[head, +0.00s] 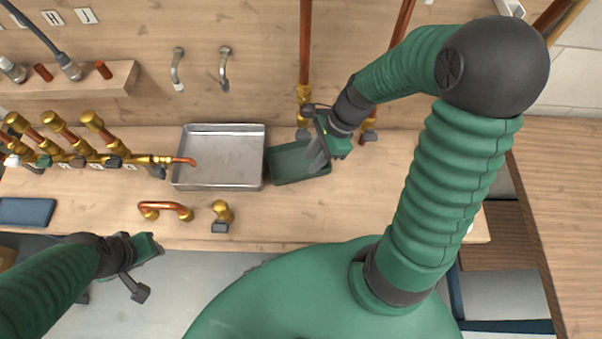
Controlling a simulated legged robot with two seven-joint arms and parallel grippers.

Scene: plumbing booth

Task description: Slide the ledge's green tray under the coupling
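The green tray (285,166) is a shallow dark green box on the wooden ledge (330,210), just right of a metal tray. My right gripper (317,157) is over the tray's right end and hides part of it. Its fingers look close together, but I cannot tell whether they grip the rim. Brass fittings (303,94) sit on a vertical copper pipe behind the tray; I cannot tell which fitting is the coupling. My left gripper (147,268) is open and empty, at lower left in front of the ledge.
The silver metal tray (220,158) stands under a copper outlet (184,160) of the brass manifold (80,140). A copper U-piece (166,207) and a brass valve (222,212) lie near the front edge. The ledge right of the green tray is mostly clear.

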